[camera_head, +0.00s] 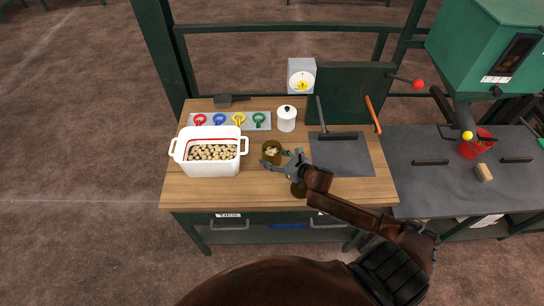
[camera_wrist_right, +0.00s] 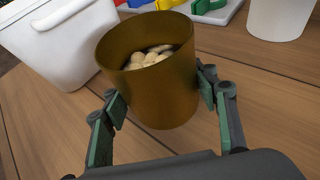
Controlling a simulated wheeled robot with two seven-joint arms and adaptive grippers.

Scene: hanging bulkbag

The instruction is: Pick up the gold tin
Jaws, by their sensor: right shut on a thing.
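The gold tin (camera_wrist_right: 160,90) is an open-topped cylinder with pale round pieces inside. In the head view the tin (camera_head: 271,150) is over the middle of the wooden worktop, right of the white tub. My right gripper (camera_wrist_right: 160,92) has a finger on each side of the tin and is shut on it. In the head view my right gripper (camera_head: 280,158) reaches the tin from the lower right. The tin looks slightly tilted in the wrist view; I cannot tell whether its base touches the worktop. My left gripper is not in view.
A white tub (camera_head: 211,169) of pale round pieces stands left of the tin. Behind are a grey tray (camera_head: 262,121) with coloured rings, a white canister (camera_head: 286,122) and a scale (camera_head: 301,78). A dark plate (camera_head: 341,155) lies right. Bare wood (camera_head: 230,189) shows in front.

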